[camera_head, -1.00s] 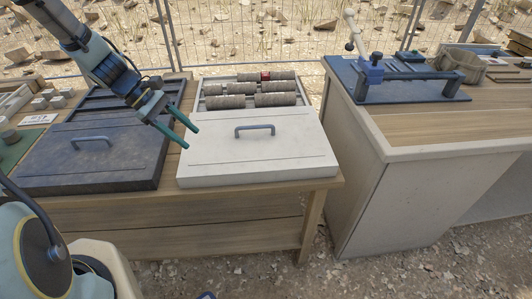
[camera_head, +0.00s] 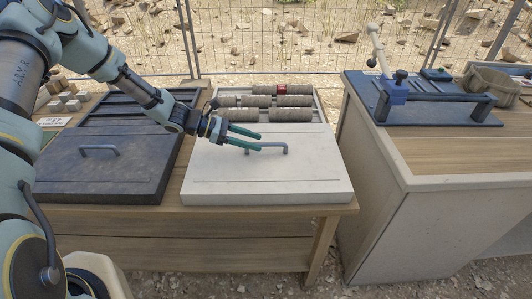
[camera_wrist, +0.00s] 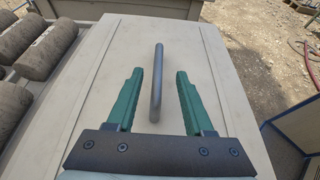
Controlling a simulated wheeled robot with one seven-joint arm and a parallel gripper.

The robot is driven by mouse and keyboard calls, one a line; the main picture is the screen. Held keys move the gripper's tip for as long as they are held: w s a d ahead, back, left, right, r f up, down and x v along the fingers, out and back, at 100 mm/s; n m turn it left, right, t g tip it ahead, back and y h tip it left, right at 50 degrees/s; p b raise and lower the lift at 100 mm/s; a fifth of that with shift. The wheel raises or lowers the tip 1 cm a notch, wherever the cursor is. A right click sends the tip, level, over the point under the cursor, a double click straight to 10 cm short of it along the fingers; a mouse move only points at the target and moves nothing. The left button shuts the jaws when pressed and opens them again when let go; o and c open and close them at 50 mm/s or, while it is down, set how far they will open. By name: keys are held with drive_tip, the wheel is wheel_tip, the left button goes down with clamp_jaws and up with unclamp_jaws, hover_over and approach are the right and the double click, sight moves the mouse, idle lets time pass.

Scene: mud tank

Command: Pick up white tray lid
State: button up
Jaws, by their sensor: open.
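The white tray lid (camera_head: 222,177) lies flat over the front part of a tray on the wooden table. It has a grey bar handle (camera_head: 279,149) standing up from its top. My gripper (camera_head: 260,141) is above the lid, with its green fingers pointing right toward the handle. In the wrist view my gripper (camera_wrist: 158,85) is open, and the handle (camera_wrist: 157,82) shows between the two fingers, with a gap on each side. The lid (camera_wrist: 105,50) fills most of that view. I cannot tell whether the fingers reach down to the handle's height.
Several cylindrical cores (camera_head: 292,114), one with a red mark, lie in the tray behind the lid. A dark lid with a handle (camera_head: 110,170) lies to the left. A separate bench (camera_head: 425,165) with a blue clamp device (camera_head: 395,92) stands to the right.

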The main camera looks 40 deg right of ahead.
sight(266, 144)
drive_tip(key=p+x, duration=0.1)
drive_tip(key=x, duration=0.3)
drive_tip(key=shift+w+p, duration=0.1)
drive_tip(key=shift+p, duration=0.3)
drive_tip(key=shift+d+f, duration=0.2)
drive_tip(key=shift+d, duration=0.15)
clamp_jaws()
idle(0.7)
